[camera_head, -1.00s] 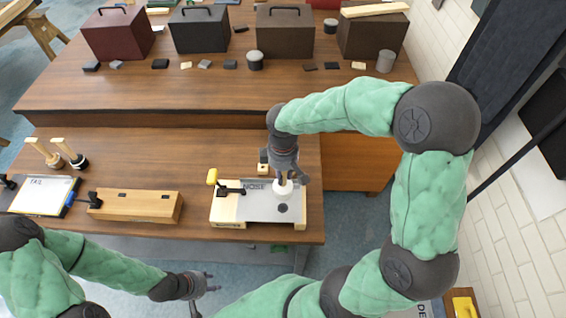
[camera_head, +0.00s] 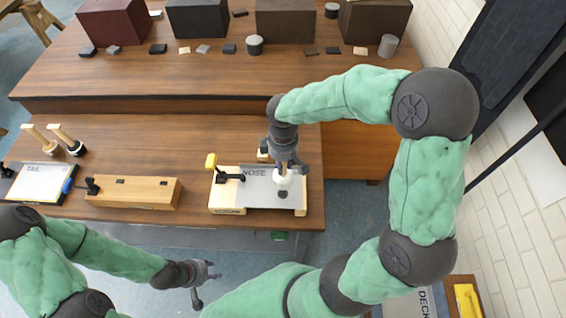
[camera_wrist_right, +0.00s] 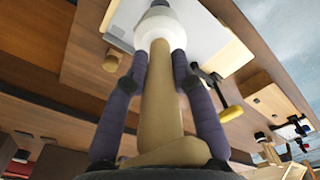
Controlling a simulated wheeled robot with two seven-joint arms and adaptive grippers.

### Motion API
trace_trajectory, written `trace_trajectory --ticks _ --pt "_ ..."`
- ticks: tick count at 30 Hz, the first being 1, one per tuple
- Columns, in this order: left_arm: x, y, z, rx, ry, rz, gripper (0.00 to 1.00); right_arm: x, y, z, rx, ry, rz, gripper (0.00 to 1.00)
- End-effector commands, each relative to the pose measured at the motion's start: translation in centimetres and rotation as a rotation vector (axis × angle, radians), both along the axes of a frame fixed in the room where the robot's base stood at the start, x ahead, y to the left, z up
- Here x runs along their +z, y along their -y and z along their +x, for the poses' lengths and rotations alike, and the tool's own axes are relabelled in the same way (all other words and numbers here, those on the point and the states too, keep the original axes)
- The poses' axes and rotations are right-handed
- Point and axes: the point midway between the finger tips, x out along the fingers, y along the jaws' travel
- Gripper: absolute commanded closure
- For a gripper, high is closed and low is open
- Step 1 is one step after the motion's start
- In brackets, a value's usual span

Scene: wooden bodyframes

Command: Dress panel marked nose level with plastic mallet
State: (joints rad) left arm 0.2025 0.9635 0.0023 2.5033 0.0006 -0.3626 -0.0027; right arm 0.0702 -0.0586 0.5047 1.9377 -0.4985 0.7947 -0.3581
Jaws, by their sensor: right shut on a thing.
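The panel marked NOSE (camera_head: 255,188) is a grey plate on a pale wooden fixture (camera_head: 300,203) near the bench's front edge. A black toggle clamp (camera_head: 231,177) with a yellow handle sits at its left end. My right gripper (camera_head: 284,166) is shut on the plastic mallet (camera_head: 283,181), holding its wooden handle with the white head down over the panel's right part. A dark spot lies just below the head; I cannot tell whether the head touches the panel. The right wrist view shows the handle (camera_wrist_right: 160,95) between the fingers. My left gripper (camera_head: 207,275) is open and empty, in front of the bench.
A wooden block (camera_head: 135,191) with a black clamp lies left of the fixture. Further left are a board marked TAIL (camera_head: 43,183) and two upright wooden-handled tools (camera_head: 67,140). Large boxes (camera_head: 198,24) and small blocks stand on the raised back shelf. Bench between is clear.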

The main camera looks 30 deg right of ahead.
Motion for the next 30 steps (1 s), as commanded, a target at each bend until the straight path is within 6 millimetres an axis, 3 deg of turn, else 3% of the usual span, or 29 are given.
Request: trace_trajectory --ticks 16,23,30 --pt "-7.2 0.0 0.0 0.0 -0.001 0.0 0.6 -9.6 0.0 0.0 -0.001 -0.001 0.0 1.0" --pt "-5.1 0.0 0.0 0.0 0.0 0.0 0.6 -7.2 0.0 0.0 -0.001 0.001 0.001 1.0" --pt "-1.8 0.0 0.0 0.0 0.0 0.0 0.6 -3.1 0.0 0.0 0.0 0.001 0.001 1.0"
